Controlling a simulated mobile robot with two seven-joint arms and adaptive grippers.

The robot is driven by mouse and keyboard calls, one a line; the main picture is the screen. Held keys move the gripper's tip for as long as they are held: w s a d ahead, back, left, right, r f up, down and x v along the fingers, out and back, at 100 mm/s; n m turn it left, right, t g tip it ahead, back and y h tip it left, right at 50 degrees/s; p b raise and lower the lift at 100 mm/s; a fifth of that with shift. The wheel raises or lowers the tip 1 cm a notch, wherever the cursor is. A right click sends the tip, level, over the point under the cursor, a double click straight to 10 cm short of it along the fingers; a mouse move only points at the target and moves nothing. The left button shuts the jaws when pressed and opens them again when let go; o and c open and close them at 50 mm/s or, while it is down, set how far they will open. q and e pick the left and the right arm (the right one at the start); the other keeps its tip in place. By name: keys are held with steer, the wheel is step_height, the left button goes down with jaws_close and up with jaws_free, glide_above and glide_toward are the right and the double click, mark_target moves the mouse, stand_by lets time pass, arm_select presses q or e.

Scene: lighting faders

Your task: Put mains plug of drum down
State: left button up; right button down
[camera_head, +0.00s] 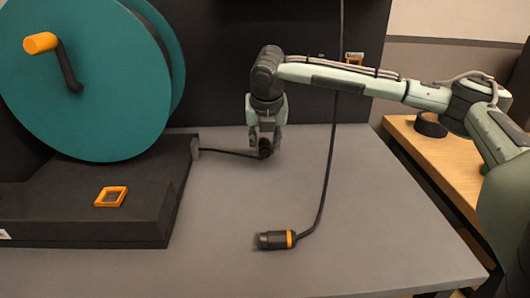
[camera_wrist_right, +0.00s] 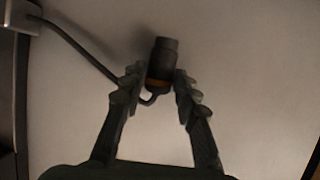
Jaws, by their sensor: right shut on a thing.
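The mains plug of the drum (camera_wrist_right: 162,62) is a dark cylinder with an orange band. In the right wrist view it sits between the two fingers of my right gripper (camera_wrist_right: 160,88), which is shut on it. In the head view my right gripper (camera_head: 266,140) points down over the grey table, and the plug (camera_head: 266,150) shows small and dark at its fingertips. I cannot tell whether the plug touches the table. Its black cable (camera_head: 228,152) runs left to the base of the teal cable drum (camera_head: 90,75). My left gripper is not in view.
Another black connector with an orange band (camera_head: 275,240) lies near the front of the grey table (camera_head: 370,240), its cable rising to the back. The drum's dark base (camera_head: 120,215) fills the left. A wooden bench (camera_head: 440,160) with a black roll (camera_head: 431,124) is at right.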

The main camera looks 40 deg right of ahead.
steer(key=shift+f, duration=1.25)
steer(key=c, duration=1.1)
jaws_free()
steer(key=shift+c, duration=0.2)
steer(key=v, duration=1.2)
steer(key=shift+r, duration=0.2)
